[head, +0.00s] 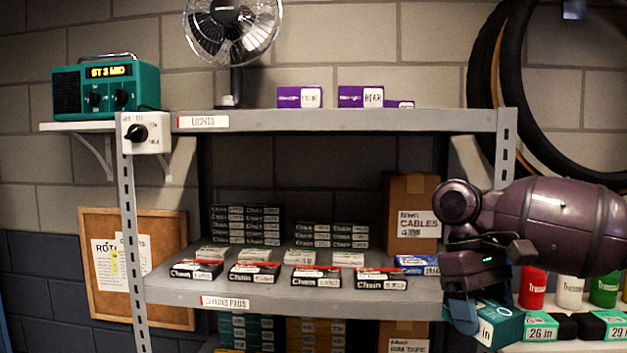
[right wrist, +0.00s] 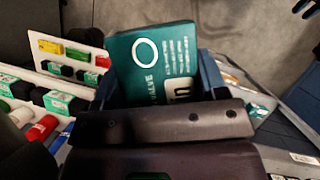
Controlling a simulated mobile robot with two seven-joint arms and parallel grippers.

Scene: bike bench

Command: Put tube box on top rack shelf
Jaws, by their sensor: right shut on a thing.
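My right gripper (head: 470,318) comes in from the right in the head view, in front of the rack's right side. It is shut on a teal tube box (head: 498,326) with white print. The box shows more fully in the right wrist view (right wrist: 150,62), between the blue fingers. In the head view the box is below the level of the middle shelf and partly covered by the gripper. The top rack shelf (head: 350,121), labelled "LIGHTS", is above and to the left of the gripper. My left gripper is not in view.
The top shelf bears a fan (head: 233,40) at left and purple boxes (head: 360,96) around the middle, with bare room at its right. The middle shelf (head: 300,293) holds several chain boxes and a cardboard box (head: 410,190). Bottles (head: 569,290) and boxes stand at right. Tyres (head: 490,70) hang behind.

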